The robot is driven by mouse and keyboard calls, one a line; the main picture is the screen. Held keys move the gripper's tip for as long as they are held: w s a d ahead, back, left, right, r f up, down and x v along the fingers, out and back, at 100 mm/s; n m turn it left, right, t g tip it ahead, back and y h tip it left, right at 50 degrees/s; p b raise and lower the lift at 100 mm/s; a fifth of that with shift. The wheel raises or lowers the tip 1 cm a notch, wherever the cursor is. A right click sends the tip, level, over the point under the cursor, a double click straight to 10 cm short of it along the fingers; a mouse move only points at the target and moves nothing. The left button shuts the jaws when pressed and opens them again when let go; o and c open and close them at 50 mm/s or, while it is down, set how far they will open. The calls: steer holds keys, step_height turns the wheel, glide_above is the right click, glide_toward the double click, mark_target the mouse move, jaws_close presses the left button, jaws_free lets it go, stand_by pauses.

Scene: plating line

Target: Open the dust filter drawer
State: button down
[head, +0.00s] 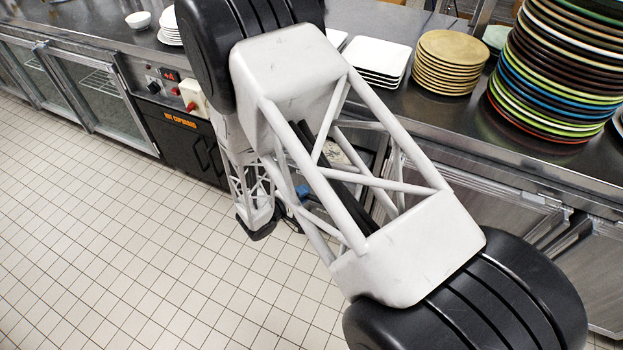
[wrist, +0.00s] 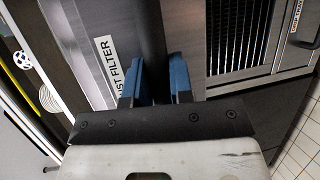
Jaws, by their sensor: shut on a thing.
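In the wrist view, the dust filter drawer (wrist: 84,38) is a grey metal front with a white label (wrist: 108,55). The label reads "UST FILTER", its first letter hidden. My gripper (wrist: 157,82) has two blue fingers beside the label. They are shut on a dark bar (wrist: 153,38) along the drawer front, which looks like its handle; the exact contact is hard to see. In the head view, my arm covers most of the drawer area, and only a bit of blue at my gripper shows low by the counter. How far the drawer stands out cannot be told.
A louvred vent (wrist: 237,35) is right of the fingers in the wrist view. In the head view, the counter holds stacked coloured plates (head: 555,75), tan plates (head: 448,62) and white plates (head: 377,60). A hot cupboard (head: 182,122) stands left. The tiled floor (head: 130,240) is clear.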

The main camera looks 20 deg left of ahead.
steer(key=s, duration=1.4)
steer(key=shift+s, duration=0.25)
steer(key=c, duration=1)
jaws_free()
steer(key=shift+v, duration=3.95)
steer(key=shift+w+r, duration=0.1)
